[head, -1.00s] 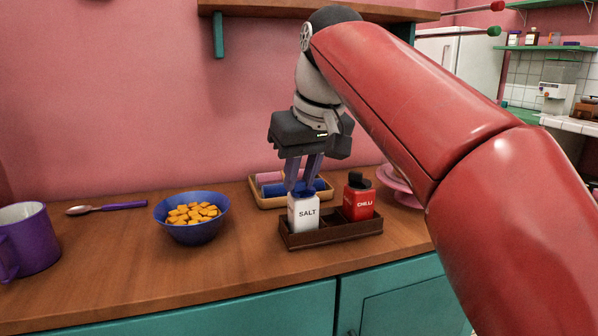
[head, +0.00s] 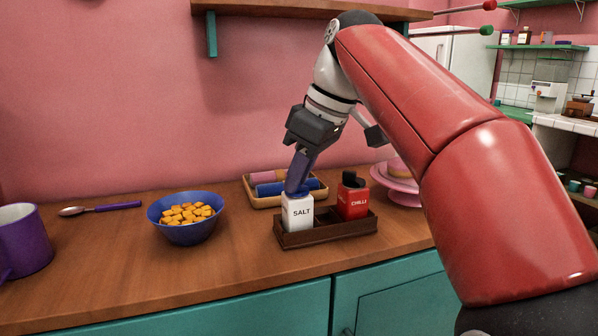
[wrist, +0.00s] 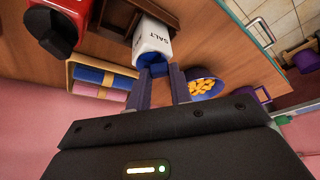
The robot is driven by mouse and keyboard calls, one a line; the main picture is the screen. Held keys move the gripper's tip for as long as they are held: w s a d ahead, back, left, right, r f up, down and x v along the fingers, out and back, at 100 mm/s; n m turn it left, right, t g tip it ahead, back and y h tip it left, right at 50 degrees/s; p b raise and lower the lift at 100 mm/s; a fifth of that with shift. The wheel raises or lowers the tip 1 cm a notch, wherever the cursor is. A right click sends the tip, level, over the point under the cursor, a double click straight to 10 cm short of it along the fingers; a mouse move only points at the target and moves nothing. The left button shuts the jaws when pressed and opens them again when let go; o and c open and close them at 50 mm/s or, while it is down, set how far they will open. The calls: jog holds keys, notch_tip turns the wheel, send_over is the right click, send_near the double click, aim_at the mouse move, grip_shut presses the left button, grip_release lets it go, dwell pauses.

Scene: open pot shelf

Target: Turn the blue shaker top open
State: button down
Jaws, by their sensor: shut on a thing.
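The white salt shaker (head: 297,213) stands upright at the left end of a dark wooden caddy (head: 327,235). Its blue top (wrist: 152,60) shows in the wrist view between my fingertips; in the head view my fingers mostly hide it. My gripper (head: 295,189) points down at the shaker from above, with its purple fingers shut on the blue top. The wrist view also shows my gripper (wrist: 160,72) at the top. How far the top is turned cannot be told.
A red chilli shaker (head: 354,200) with a black top stands in the caddy's right end. A tray with rolled cloths (head: 262,202) lies behind. A blue bowl of orange cubes (head: 184,232) stands left, and a pink cake stand (head: 402,190) right. Counter between bowl and caddy is clear.

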dwell(0.4)
jog(key=c, duration=1.2)
grip_release()
jog(key=shift+c, duration=0.2)
jog(key=v, duration=0.7)
jog(key=shift+d+r, duration=0.15)
jog(key=shift+r, duration=0.15)
jog(key=shift+s, duration=0.1)
